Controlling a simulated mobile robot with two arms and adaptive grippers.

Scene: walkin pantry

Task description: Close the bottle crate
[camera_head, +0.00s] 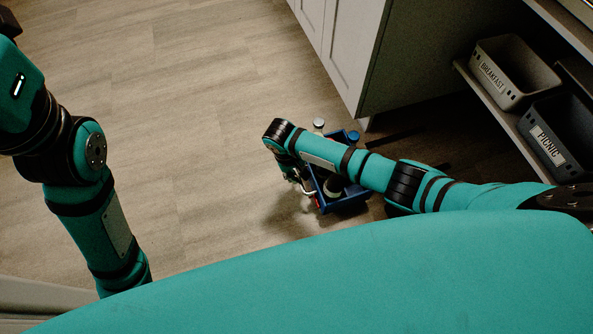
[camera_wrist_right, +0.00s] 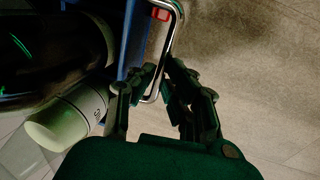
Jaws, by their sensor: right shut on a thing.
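The blue bottle crate (camera_head: 345,207) stands on the floor right of centre in the head view, partly hidden under my right arm. In the wrist view its blue side (camera_wrist_right: 134,42) runs along the left of my gripper. A bent chrome metal bar (camera_wrist_right: 172,35) with a red piece (camera_wrist_right: 160,14) sits at that side. My right gripper (camera_wrist_right: 166,76) is shut on this bar; in the head view the gripper (camera_head: 302,184) is at the crate's left side. A dark bottle (camera_wrist_right: 50,50) and a pale-capped bottle (camera_wrist_right: 65,122) show beside the bar. My left gripper is out of view.
A grey cabinet (camera_head: 420,50) stands behind the crate. Right of it, a shelf holds a breakfast bin (camera_head: 505,80) and a picnic bin (camera_head: 555,140). A white cap (camera_head: 319,122) and a blue cap (camera_head: 353,136) show behind my arm. The wooden floor (camera_head: 190,100) at left is clear.

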